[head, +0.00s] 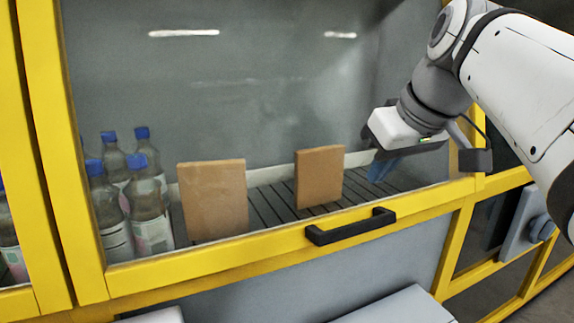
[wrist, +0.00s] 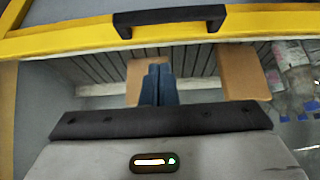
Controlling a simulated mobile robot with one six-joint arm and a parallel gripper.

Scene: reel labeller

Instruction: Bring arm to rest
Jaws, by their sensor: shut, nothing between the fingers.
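My gripper (head: 379,168) hangs from my white and grey arm at the right of the head view, by the right end of the yellow-framed window. Its two blue fingers show side by side in the wrist view (wrist: 158,78). They are pressed together and hold nothing. In the head view the fingers are partly hidden behind the white and grey gripper body. No object touches them.
A yellow-framed window (head: 240,245) with a black handle (head: 350,226) covers a slatted conveyor (head: 280,203). Behind it stand two brown boxes, one left (head: 213,200) and one right (head: 319,176), and several blue-capped bottles (head: 150,210). A grey panel (head: 335,265) lies below.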

